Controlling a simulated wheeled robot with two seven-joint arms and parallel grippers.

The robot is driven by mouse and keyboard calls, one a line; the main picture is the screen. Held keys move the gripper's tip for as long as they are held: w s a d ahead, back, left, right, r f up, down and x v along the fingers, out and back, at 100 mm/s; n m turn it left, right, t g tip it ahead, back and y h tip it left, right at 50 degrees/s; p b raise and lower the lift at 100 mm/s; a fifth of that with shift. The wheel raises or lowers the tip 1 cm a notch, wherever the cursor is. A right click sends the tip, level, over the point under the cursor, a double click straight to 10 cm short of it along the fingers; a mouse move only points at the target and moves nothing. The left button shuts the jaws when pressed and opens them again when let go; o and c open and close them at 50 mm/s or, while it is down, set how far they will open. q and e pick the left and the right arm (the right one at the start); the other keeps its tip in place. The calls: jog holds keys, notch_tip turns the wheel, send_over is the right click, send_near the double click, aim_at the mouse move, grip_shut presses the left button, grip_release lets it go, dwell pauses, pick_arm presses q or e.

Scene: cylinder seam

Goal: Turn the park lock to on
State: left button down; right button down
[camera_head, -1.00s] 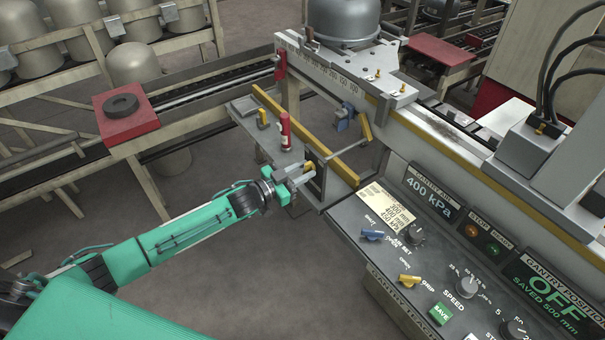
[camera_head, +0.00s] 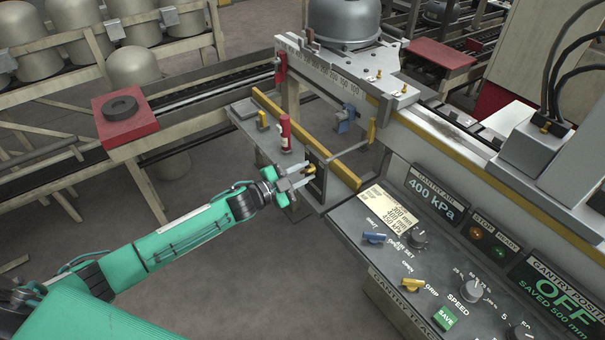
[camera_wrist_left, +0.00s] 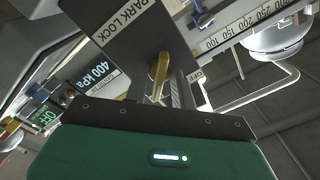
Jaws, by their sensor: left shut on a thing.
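The park lock is a dark plate (camera_wrist_left: 128,38) lettered PARK LOCK, with a yellow lever (camera_wrist_left: 159,74) in the left wrist view. In the head view the yellow lever (camera_head: 311,169) shows on the dark plate at the end of the bench. My left gripper (camera_head: 303,176) is shut on the lever, its fingers partly hiding it. Which mark the lever points to is hard to tell. My right gripper is out of view.
A long yellow bar (camera_head: 305,140) and a red-topped post (camera_head: 285,134) stand close beyond the gripper. The control panel (camera_head: 350,222) with knobs and displays lies to the right. A red block (camera_head: 127,128) with a dark ring stands left. The floor in front is clear.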

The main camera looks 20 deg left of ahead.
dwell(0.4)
pick_arm(q)
jog(key=c, duration=1.5)
grip_release()
jog(key=shift+s+a+f, duration=0.15)
jog(key=shift+s+a, duration=0.2)
jog(key=shift+s, duration=0.1)
jog(key=shift+b+v, duration=1.85)
jog(key=shift+v, duration=4.55)
